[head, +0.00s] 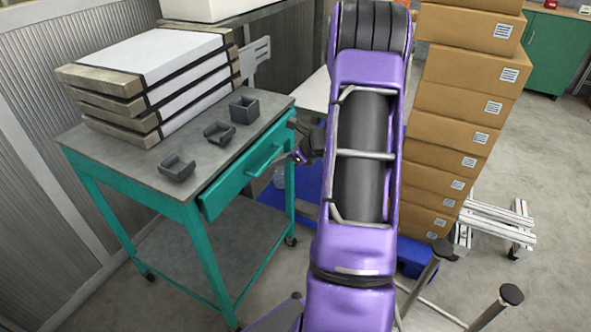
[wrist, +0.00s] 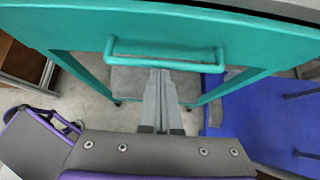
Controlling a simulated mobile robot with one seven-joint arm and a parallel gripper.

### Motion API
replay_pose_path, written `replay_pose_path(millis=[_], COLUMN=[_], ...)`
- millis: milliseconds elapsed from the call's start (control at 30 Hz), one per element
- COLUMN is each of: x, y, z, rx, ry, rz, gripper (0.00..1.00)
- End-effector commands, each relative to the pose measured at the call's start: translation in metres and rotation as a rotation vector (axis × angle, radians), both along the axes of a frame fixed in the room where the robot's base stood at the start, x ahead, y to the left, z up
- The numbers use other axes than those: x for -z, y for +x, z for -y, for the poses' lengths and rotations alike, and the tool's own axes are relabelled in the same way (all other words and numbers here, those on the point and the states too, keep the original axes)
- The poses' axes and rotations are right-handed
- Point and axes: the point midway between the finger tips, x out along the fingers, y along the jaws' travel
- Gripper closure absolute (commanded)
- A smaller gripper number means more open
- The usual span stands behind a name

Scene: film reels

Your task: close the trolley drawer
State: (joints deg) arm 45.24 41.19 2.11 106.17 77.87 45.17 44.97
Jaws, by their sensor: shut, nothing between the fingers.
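The trolley (head: 165,237) has a teal frame and a grey top and stands left of my arm. Its teal drawer (head: 225,190) appears to stand out a little from under the top; the exact gap is hard to judge. The drawer front also fills the upper part of the wrist view (wrist: 72,28). Its bar handle (head: 265,162) runs across the front, and shows in the wrist view (wrist: 165,60). My gripper (wrist: 160,72) is shut and empty, its tips at the lower edge of the handle in that view. I cannot tell whether they touch.
On the trolley top are stacked slabs (head: 150,85) and several small dark grey bins (head: 243,109). A tall stack of cardboard boxes (head: 455,125) stands right of my arm. A blue surface (wrist: 262,115) lies low to the right of the trolley.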

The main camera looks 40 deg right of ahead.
Motion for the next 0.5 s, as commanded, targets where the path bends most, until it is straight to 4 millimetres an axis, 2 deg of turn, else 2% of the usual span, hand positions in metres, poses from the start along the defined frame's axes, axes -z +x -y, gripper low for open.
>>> replay_pose_path(millis=[200, 500], x=[0.000, 0.000], y=[0.021, 0.028], z=[-0.010, -0.014], rx=[0.000, 0.000], ry=[0.000, 0.000], rz=[0.000, 0.001], gripper=[1.00, 1.00])
